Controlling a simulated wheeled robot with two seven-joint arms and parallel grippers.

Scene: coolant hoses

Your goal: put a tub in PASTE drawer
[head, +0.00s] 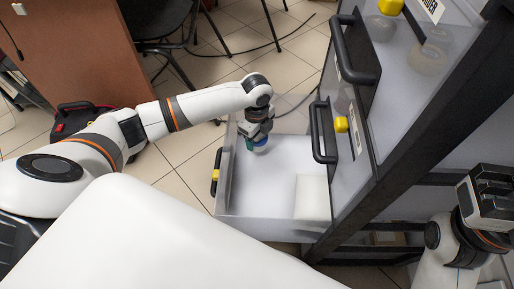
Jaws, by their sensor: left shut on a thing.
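A pale, translucent drawer (237,205) is pulled out of the dark-framed cabinet, low in the middle of the head view. Its own label cannot be read from here. My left gripper (259,143) reaches down into the drawer near its far left corner. It is shut on a small tub (261,150) with blue and white on it, mostly hidden by the fingers. I cannot tell whether the tub touches the drawer floor. My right gripper (488,200) is at the right edge, beside the cabinet, and its jaws cannot be made out.
A white block (312,198) lies in the drawer's near right part. Upper drawers with black handles (352,50) and yellow knobs (342,124) overhang the right side. Black chairs (160,20) and a brown desk (75,50) stand behind on the tiled floor.

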